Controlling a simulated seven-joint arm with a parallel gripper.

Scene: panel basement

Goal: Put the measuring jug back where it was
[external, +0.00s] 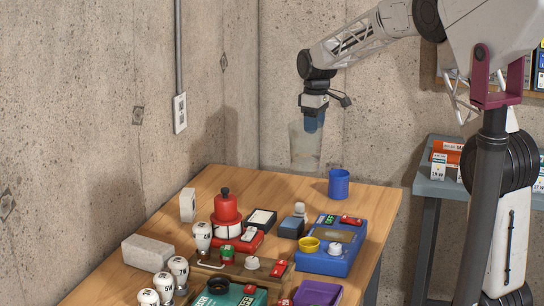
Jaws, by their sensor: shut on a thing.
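The measuring jug (304,148) is a clear, greyish, see-through vessel in the external view. It hangs upright in the air above the back part of the wooden table. My gripper (314,122) points down from above and is shut on the jug near its rim. The fingertips partly overlap the jug's upper part, so the exact contact is hard to see. The jug's base is above the tabletop, apart from it.
A blue cup (339,184) stands on the wooden table (283,186) below and right of the jug. A red bottle-like thing (226,207), a blue device (331,247), a grey block (148,252) and several bulbs crowd the front. The back strip is mostly clear.

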